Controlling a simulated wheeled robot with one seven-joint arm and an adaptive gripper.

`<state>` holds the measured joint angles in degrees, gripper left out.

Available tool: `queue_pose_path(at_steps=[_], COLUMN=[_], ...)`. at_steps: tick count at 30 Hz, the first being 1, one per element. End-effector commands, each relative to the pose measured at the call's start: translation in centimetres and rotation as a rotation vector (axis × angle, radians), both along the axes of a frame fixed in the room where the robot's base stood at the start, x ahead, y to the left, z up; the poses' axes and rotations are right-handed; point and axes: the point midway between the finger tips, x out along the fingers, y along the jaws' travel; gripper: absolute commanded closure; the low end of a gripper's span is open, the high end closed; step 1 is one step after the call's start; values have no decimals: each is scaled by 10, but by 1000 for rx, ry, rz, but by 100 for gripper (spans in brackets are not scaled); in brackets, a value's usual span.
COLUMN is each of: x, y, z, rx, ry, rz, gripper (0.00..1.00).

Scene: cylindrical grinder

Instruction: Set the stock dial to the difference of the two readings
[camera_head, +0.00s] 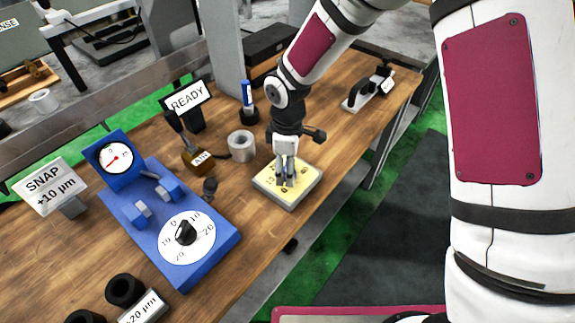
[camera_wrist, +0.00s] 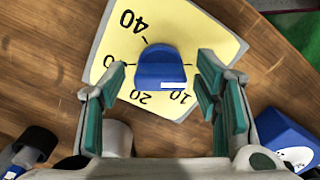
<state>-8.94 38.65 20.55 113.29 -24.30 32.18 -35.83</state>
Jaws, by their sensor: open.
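The stock dial is a yellow plate (camera_head: 264,184) near the bench's front edge. In the wrist view the plate (camera_wrist: 205,35) bears 40, 20, 10 and partly covered marks around a blue knob (camera_wrist: 162,62). A white mark shows on the knob's near edge, towards the 10 side. My gripper (camera_head: 287,180) is right over the plate. In the wrist view my gripper (camera_wrist: 161,72) is open, with one finger on each side of the knob; contact cannot be told. A blue gauge stand (camera_head: 190,262) has a round gauge (camera_head: 115,158) with a red needle; its reading is too small to tell.
A sign (camera_head: 52,187) reads "SNAP +10 µm"; another (camera_head: 142,308) appears to read "20 µm". A snap-gauge-like tool (camera_head: 368,90) lies far right.

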Motion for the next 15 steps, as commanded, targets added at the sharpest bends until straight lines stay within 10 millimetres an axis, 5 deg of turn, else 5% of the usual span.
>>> queue_pose_path(at_steps=[5,11,15], x=[0,0,0], y=[0,0,0], z=[0,0,0], rx=[0,0,-1], ry=[0,1,1], rz=[0,1,0], gripper=[43,88,90])
